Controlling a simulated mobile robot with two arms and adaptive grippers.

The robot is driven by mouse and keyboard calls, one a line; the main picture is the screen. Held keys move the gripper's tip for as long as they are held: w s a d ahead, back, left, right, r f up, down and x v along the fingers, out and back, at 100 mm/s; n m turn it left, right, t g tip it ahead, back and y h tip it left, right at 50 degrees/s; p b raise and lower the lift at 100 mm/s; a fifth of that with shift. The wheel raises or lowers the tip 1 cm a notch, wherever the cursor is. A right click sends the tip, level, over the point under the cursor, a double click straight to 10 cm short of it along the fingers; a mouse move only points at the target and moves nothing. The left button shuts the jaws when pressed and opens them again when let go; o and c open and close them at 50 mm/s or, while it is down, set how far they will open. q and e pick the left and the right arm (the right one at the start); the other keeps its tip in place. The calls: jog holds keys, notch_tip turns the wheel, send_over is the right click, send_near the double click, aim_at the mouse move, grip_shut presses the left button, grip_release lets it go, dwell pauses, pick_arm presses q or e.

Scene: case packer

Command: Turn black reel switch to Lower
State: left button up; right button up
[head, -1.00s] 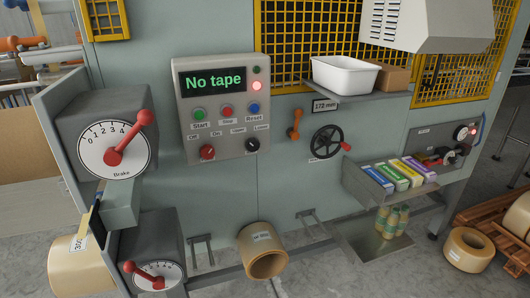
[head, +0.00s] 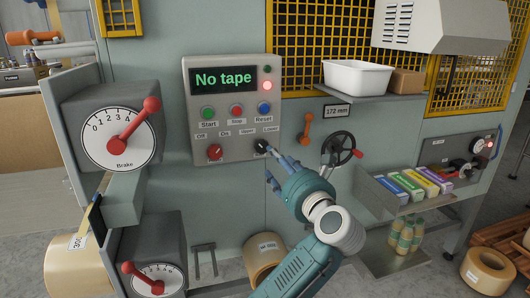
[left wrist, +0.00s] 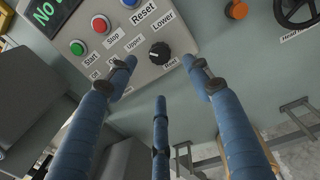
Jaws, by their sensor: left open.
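The black reel switch (head: 261,146) is a round knob at the lower right of the grey control panel (head: 232,68), under the labels Upper and Lower. In the left wrist view the black switch (left wrist: 160,53) sits just beyond the fingers, with a small pale mark on it; which label it points to is hard to tell. My left gripper (head: 275,155) is at the knob's lower right in the head view. In the left wrist view its three blue fingers (left wrist: 160,78) are spread and empty, apart from the knob. My right gripper is not in view.
A red switch (head: 214,152) sits left of the black one. Green, red and blue buttons (head: 264,107) are above. A black handwheel (head: 338,149) and orange lever (head: 306,128) are to the right. The panel's display reads "No tape".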

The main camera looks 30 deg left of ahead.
aim_at(264, 147)
pick_arm(q)
jog(key=p+x, duration=0.2)
jog(key=x, duration=0.7)
jog(key=shift+s+r, duration=0.1)
jog(key=shift+w+a, duration=0.35)
jog(key=shift+a, duration=0.1)
jog(key=c, duration=1.1)
